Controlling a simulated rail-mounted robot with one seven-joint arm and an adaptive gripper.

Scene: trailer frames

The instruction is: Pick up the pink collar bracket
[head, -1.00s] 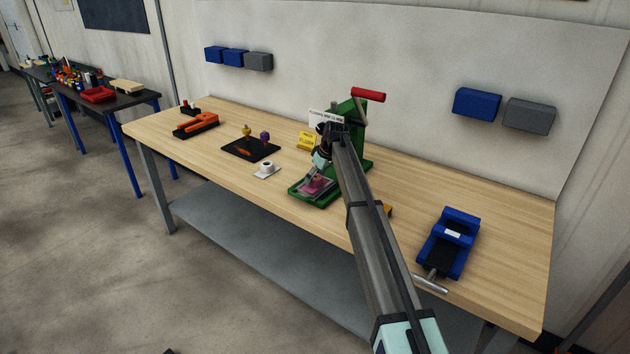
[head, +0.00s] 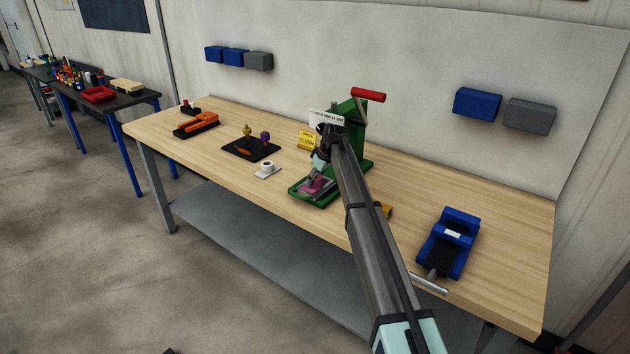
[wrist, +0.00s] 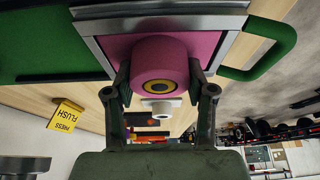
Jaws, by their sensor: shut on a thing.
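The pink collar bracket (head: 314,186) is at the foot of the green press (head: 357,135) in the head view, partly hidden by my gripper (head: 317,171). In the wrist view, the bracket (wrist: 160,50) shows a round pink collar with a yellow ring and dark bore, standing out from a flat pink plate. A grey metal frame (wrist: 90,29) surrounds the plate. My gripper (wrist: 159,78) has one finger on each side of the collar and is shut on it. Whether the plate is lifted from the frame is unclear.
A black mat (head: 236,149) holds small parts. A blue vise (head: 449,243) is at the right. The press's red handle (head: 368,94) sticks out above.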

